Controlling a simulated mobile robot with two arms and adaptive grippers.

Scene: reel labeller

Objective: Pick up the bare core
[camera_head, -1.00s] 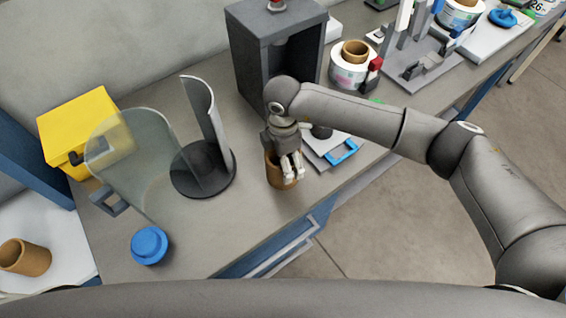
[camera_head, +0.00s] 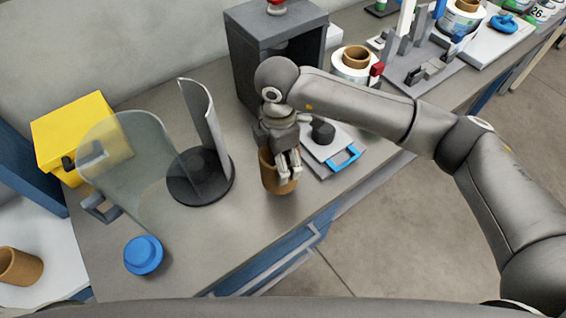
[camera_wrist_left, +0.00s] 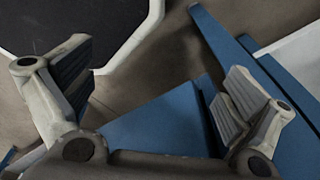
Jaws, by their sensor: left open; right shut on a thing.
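A brown cardboard core (camera_head: 272,184) stands upright in front of the grey machine in the head view. My right gripper (camera_head: 288,178) is shut on its near wall, with one finger inside the tube and one outside. The core looks slightly above the table, though the gap under it is hard to make out. My left gripper (camera_wrist_left: 160,100) shows only in the left wrist view, open and empty, above a blue surface and the floor.
A black stand (camera_head: 190,190) with a curved upright and a clear curved shield are left of the held core. A blue knob (camera_head: 143,256) is near the front edge. A scale-like plate (camera_head: 318,143) with a blue handle is close on the right. A yellow box (camera_head: 70,135) stands behind left.

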